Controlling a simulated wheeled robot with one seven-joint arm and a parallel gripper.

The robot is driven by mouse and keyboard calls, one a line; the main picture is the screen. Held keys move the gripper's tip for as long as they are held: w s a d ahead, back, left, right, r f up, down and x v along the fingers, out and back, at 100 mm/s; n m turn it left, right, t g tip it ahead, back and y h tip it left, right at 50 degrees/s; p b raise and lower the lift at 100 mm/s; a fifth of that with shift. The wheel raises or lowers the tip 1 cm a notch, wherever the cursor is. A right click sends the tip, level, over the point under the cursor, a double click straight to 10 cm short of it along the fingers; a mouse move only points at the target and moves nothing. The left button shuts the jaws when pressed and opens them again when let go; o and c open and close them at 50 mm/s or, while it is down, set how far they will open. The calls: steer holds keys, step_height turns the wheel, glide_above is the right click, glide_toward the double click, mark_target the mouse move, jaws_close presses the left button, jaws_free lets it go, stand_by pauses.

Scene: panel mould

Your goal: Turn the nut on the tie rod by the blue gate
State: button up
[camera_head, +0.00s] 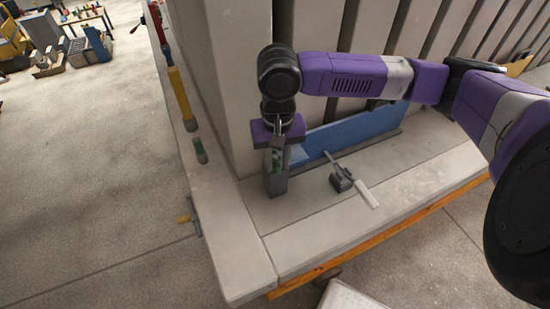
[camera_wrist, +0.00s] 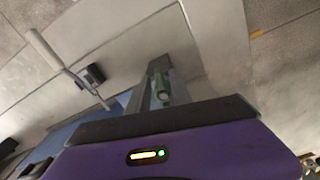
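The blue gate (camera_head: 350,130) is a long blue panel low along the foot of the ribbed grey wall, and part of it lies behind my arm. My gripper (camera_head: 276,172) points down at the gate's left end, close to the wall corner. A small green piece (camera_head: 277,158) shows between its grey fingers; it also shows in the wrist view (camera_wrist: 163,90). I cannot tell whether this is the nut or the tie rod, nor whether the fingers press on it. A grey block-like end shows low at the fingers, just over the ledge.
A dark clamp-like piece with a pale handle (camera_head: 367,194) sits on the ledge (camera_head: 330,225) right of my gripper. The floor at left is open.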

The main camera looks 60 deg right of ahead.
jaws_close()
steer(key=shift+r, duration=0.1)
steer(key=shift+w+a+r+m+p, duration=0.25)
steer(key=shift+m+p, duration=0.55)
steer(key=shift+p, duration=0.2)
steer(key=shift+w+f+m+p, duration=0.15)
steer(key=shift+m+p, duration=0.4)
steer(key=shift+m, duration=0.15)
steer(key=shift+d+f, duration=0.1)
steer(key=shift+f, duration=0.05)
steer(key=shift+w+m, duration=0.1)
steer(key=shift+m, duration=0.2)
